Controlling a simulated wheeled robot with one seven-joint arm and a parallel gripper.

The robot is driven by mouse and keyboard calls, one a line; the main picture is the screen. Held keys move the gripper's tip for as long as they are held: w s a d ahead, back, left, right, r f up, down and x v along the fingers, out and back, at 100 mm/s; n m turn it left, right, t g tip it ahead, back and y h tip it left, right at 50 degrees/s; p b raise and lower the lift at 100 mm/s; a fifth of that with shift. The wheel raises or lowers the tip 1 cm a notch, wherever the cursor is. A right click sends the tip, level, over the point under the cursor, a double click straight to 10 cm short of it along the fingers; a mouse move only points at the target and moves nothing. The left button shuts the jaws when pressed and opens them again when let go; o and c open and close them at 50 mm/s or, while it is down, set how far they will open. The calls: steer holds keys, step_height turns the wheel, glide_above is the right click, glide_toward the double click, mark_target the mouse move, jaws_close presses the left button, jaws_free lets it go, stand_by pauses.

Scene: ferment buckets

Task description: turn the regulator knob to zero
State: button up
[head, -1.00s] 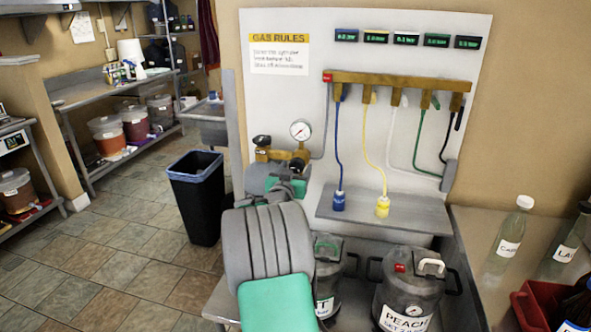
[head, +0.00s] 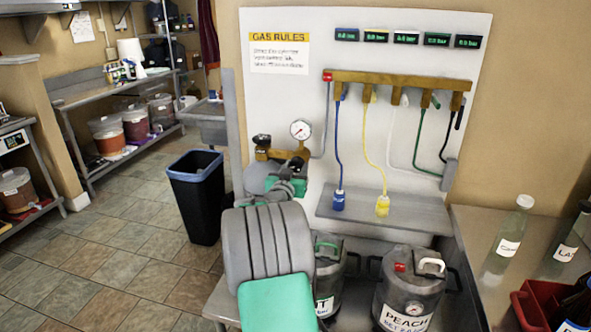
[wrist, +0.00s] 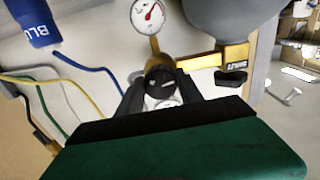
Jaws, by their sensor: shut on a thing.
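The regulator knob (wrist: 160,82) is a dark round knob on the brass regulator body (wrist: 190,66) in the wrist view. My gripper (wrist: 160,96) is shut on it, with one black finger on each side. In the head view my arm hides the knob, while the brass regulator (head: 290,153) shows behind and above my wrist. The round white gauge (head: 301,130) stands on top of the regulator. It also shows in the wrist view (wrist: 147,16), with a red needle. The digital readouts (head: 406,38) along the top of the panel appear to show 0.0 bar.
A brass manifold (head: 390,84) with blue, yellow, white, green and black hoses hangs on the white panel. A grey shelf (head: 400,215) juts out below it. Two lidded kegs (head: 408,290) stand under the shelf. A black bin (head: 196,195) stands on the floor at left.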

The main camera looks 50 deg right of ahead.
steer(key=shift+f+n, duration=0.1)
steer(key=shift+n, duration=0.3)
steer(key=n+b, duration=0.2)
steer(key=shift+n, duration=0.4)
steer(key=n+b, duration=0.1)
steer(key=n, duration=0.3)
steer(key=shift+s, duration=0.1)
steer(key=n, duration=0.4)
steer(key=shift+r+n, duration=0.2)
steer(key=shift+n, duration=1.9)
steer(key=shift+p, duration=0.3)
steer(key=o, duration=1.4)
